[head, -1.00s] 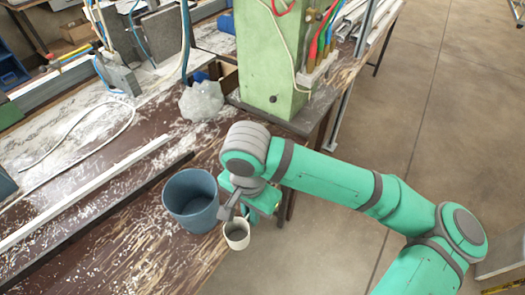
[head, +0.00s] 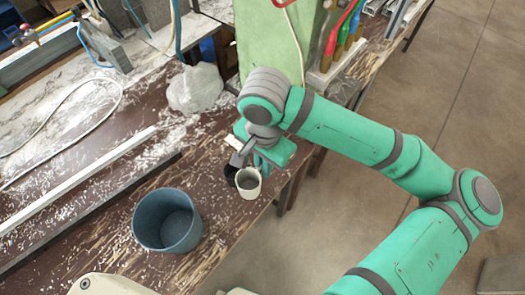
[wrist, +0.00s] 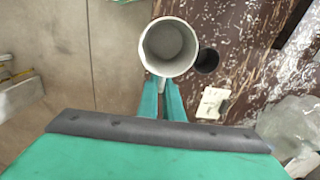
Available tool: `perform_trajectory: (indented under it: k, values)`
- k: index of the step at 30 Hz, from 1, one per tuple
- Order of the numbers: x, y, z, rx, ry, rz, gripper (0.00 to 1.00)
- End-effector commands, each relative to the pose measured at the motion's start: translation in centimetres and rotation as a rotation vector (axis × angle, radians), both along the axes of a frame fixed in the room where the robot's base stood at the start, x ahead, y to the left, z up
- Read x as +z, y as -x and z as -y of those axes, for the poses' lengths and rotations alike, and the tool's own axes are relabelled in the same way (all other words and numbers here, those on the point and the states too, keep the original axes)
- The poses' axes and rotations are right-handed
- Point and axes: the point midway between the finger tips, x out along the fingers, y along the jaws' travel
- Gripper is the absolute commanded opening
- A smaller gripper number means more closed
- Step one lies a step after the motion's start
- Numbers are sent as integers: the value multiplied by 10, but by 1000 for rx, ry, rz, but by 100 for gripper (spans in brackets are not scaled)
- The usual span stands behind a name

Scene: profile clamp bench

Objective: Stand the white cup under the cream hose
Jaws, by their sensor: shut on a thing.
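The white cup (head: 248,184) is upright in my gripper (head: 254,162), at the bench's front edge. In the wrist view the cup (wrist: 169,48) shows its open, seemingly empty mouth, and the fingers of my gripper (wrist: 163,88) are shut on its near side. The cup's base is hidden there, and I cannot tell its height above the bench. A cream hose (head: 296,45) hangs along the green machine, beyond the cup.
A blue-grey bucket (head: 167,220) stands left of the cup. A small dark round thing (wrist: 207,61) is close beside the cup, with a pale flat piece (wrist: 212,103) near it. A clear crumpled bag (head: 195,88) and the green machine (head: 275,60) stand beyond. A white rail (head: 75,182) crosses the bench.

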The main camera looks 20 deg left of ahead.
Motion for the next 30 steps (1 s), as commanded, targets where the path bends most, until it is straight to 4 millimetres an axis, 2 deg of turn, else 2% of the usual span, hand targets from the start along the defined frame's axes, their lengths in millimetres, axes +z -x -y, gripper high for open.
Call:
perform_trajectory:
  k: [11, 15, 21, 26, 30]
  values:
    - [-34, -75, -20, -3, 3, 0, 0]
    - [-58, -95, -25, -2, 3, -1, 0]
    - [-81, -113, -31, -1, 2, -1, 0]
    - [-89, -120, -32, -1, 2, 0, 0]
    - [-106, -126, -34, 0, 4, 1, 0]
